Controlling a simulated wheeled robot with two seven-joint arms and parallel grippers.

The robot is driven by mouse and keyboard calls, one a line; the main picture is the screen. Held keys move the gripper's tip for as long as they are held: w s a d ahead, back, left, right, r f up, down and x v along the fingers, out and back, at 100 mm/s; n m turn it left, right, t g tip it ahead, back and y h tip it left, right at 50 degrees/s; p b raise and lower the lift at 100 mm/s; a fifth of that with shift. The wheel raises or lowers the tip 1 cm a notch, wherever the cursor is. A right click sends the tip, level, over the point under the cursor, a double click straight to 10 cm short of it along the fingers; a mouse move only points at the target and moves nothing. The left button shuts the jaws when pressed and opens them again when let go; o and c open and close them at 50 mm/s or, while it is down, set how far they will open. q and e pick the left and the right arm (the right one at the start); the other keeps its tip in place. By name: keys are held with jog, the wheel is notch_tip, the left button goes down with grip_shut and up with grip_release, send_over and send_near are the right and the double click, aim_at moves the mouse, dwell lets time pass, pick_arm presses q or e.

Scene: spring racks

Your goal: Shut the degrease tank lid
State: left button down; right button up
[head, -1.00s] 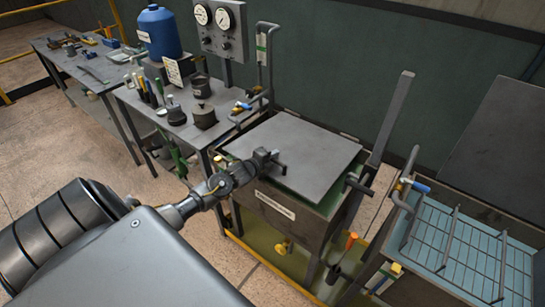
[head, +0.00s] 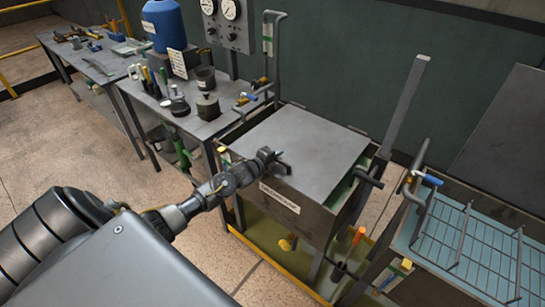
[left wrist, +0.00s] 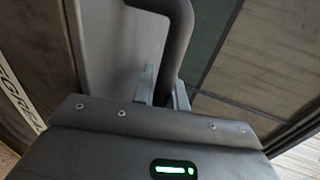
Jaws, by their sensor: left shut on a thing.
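The degrease tank (head: 318,217) is a dark box with a white label on its front. Its flat grey lid (head: 305,140) lies nearly level over the top, and a pale green strip shows beneath the lid's right edge. My left gripper (head: 270,158) is at the lid's front edge, shut on the dark lid handle (head: 284,168). In the left wrist view the two fingers (left wrist: 164,92) are on either side of the curved handle bar (left wrist: 175,45). The label's text is too small to read in the head view. My right gripper is not in view.
A second tank with a wire rack (head: 480,245) stands at the right, its lid (head: 510,130) raised. A tall grey lever (head: 404,108) rises between the tanks. A bench (head: 190,125) with pots, tools and a blue drum (head: 163,25) stands left. Yellow edging runs along the floor tray.

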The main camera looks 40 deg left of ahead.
pick_arm(q)
jog(key=c, duration=1.7)
grip_release()
jog(key=shift+s+f, duration=0.1)
jog(key=shift+f, duration=0.2)
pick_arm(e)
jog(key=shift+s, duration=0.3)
pick_arm(q)
jog(key=shift+s, duration=0.1)
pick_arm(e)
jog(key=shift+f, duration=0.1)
pick_arm(q)
jog(key=shift+s, duration=0.4)
jog(key=b+v, duration=0.2)
jog(key=v, duration=0.7)
jog(key=shift+s+r, duration=0.3)
jog(key=shift+r, duration=0.15)
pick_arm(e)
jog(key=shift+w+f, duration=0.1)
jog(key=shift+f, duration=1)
